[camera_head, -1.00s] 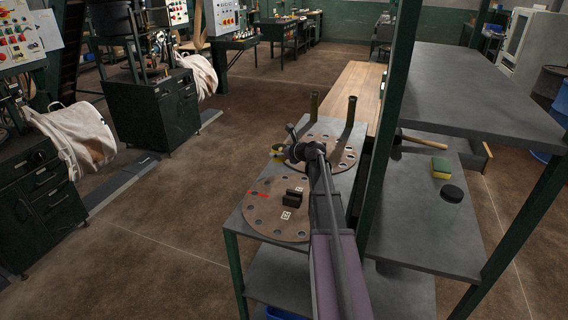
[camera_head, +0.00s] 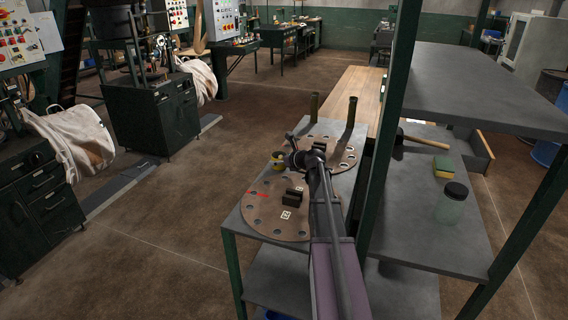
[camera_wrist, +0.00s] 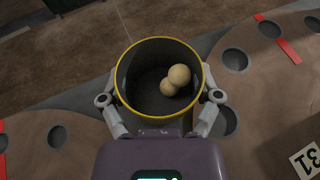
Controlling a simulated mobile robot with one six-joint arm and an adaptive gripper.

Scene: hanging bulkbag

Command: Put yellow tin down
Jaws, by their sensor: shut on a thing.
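The yellow tin (camera_wrist: 135,82) is a dark round can with a yellow rim, seen from above in the wrist view. Two pale rounded shapes (camera_wrist: 175,80) lie inside it. My gripper (camera_wrist: 160,98) is shut on the tin, one finger on each side. In the head view the tin (camera_head: 278,158) is small, at the left edge of the grey table beside the round brown plates. My gripper (camera_head: 291,158) partly covers that area. I cannot tell whether the tin's base touches the surface.
Two brown plates with holes, the near one (camera_head: 262,222) and the far one (camera_head: 345,160), lie on the table. A dark block (camera_head: 294,199) sits on the near plate. Two green tubes (camera_head: 314,106) stand behind. A green post (camera_head: 385,140), sponge (camera_head: 442,163) and black-lidded jar (camera_head: 456,190) are right.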

